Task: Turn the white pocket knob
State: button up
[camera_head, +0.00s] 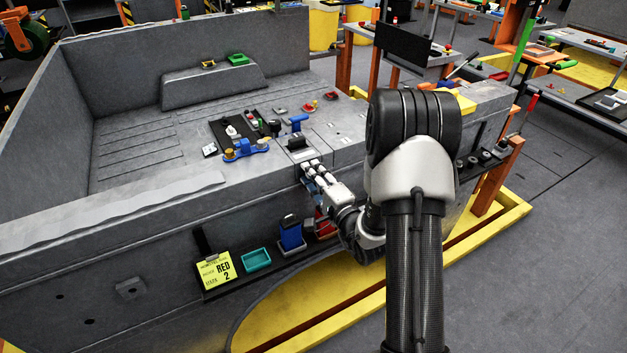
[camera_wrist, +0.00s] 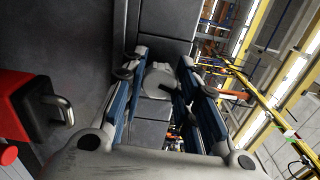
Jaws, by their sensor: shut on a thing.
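My gripper (camera_head: 309,172) reaches to the near side wall of the grey bed, just below its top edge. In the wrist view, the white pocket knob (camera_wrist: 160,79) sits between the two blue-lined fingers of my gripper (camera_wrist: 157,75). The fingers are shut on the knob. In the head view the fingers hide the knob, and I cannot make out its turn angle.
A red block with a metal loop (camera_wrist: 30,108) is close at left in the wrist view. Small parts lie on the bed (camera_head: 130,150).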

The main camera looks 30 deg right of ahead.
jog(key=shift+n, duration=0.8)
jog(key=o, duration=1.1)
jog(key=s, duration=1.2)
jog(key=shift+d, duration=0.2)
